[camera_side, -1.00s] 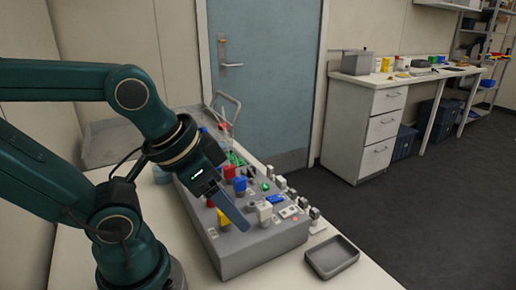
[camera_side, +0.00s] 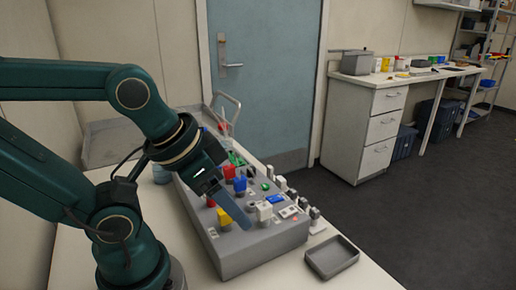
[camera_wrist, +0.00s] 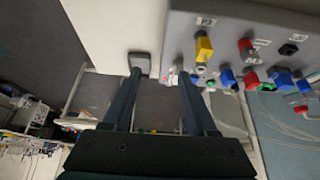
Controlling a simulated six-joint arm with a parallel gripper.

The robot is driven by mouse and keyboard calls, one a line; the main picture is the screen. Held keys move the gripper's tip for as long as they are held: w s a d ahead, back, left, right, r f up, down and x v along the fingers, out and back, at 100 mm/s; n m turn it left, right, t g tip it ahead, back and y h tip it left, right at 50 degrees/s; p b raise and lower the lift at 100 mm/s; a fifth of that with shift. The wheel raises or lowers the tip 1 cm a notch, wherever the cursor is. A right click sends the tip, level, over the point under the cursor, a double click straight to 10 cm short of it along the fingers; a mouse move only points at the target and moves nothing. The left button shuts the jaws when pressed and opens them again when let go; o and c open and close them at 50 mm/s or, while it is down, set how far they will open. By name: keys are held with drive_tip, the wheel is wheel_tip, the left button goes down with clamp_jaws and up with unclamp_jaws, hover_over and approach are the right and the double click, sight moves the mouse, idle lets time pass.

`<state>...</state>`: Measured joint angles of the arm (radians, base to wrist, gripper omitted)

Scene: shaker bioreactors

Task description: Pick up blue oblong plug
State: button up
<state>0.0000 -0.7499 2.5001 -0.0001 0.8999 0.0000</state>
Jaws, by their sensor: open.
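Several blue pieces stand on the grey sloped panel. In the side view an upright blue plug (camera_side: 239,184) stands near the panel's middle, and a low, elongated blue piece (camera_side: 275,199) lies nearer its right edge. I cannot tell for certain which is the blue oblong plug. In the wrist view blue plugs show at the right, one near a red plug (camera_wrist: 227,79) and one farther right (camera_wrist: 283,79). My gripper (camera_side: 245,222) is over the panel's near part, beside the yellow plug. In the wrist view my gripper (camera_wrist: 160,76) is open, with nothing held between its fingers.
The grey panel (camera_side: 250,255) also holds a yellow plug (camera_side: 224,217), a red plug (camera_side: 229,172), a white plug (camera_side: 264,210) and small sockets. An empty grey tray (camera_side: 332,258) sits on the table to the right. The white tabletop in front is clear.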

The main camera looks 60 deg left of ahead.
idle(0.8)
drive_tip(key=m+g, duration=0.1)
drive_tip(key=g, duration=0.4)
approach(240, 178)
drive_tip(key=d+f, duration=0.1)
drive_tip(key=d, duration=0.3)
drive_tip(key=shift+n+g, duration=0.3)
drive_tip(key=shift+n, duration=0.1)
drive_tip(key=a+f, duration=0.1)
drive_tip(key=a, duration=0.1)
drive_tip(key=a+f, duration=0.1)
drive_tip(key=shift+w+a+f, duration=0.25)
drive_tip(key=shift+a+f, duration=0.1)
drive_tip(key=shift+s+a+f, duration=0.1)
drive_tip(key=shift+f, duration=2.55)
drive_tip(key=shift+c, duration=0.4)
